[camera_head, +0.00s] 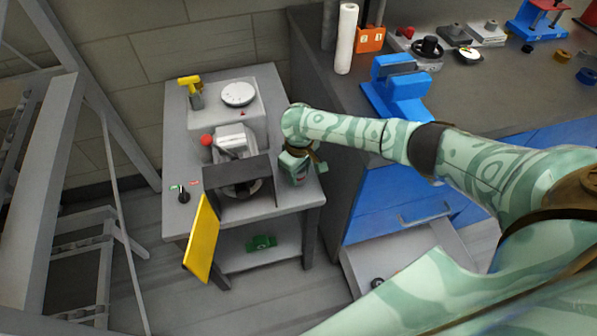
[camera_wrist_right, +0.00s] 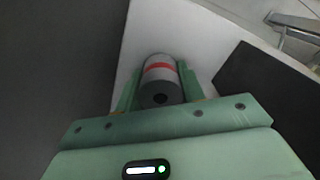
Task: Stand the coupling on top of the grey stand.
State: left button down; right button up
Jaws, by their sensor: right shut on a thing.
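The coupling (camera_wrist_right: 160,82) is a grey cylinder with a red band and a dark hole in its near end. In the right wrist view it sits between the two fingers of my right gripper (camera_wrist_right: 160,92), which is shut on it. In the head view my right gripper (camera_head: 298,172) is over the right edge of the grey stand (camera_head: 178,215), a table-like frame with a lower shelf. The coupling is mostly hidden there by the hand. I cannot tell whether it touches the stand's top. My left gripper is not in view.
The stand's top carries a grey machine with a round dial (camera_head: 238,94), a yellow-headed tool (camera_head: 190,84) and a red knob (camera_head: 206,140). A yellow panel (camera_head: 202,238) juts from its front. A dark-topped bench (camera_head: 350,110) stands close on the right. A grey frame is at left.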

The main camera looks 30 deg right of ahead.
jog(key=o, duration=1.2)
jog(key=shift+f, duration=0.15)
pick_arm(q)
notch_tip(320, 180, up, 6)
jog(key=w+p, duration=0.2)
jog(key=p, duration=0.4)
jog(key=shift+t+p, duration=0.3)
pick_arm(e)
notch_tip(320, 180, up, 12)
jog(key=shift+r, duration=0.2)
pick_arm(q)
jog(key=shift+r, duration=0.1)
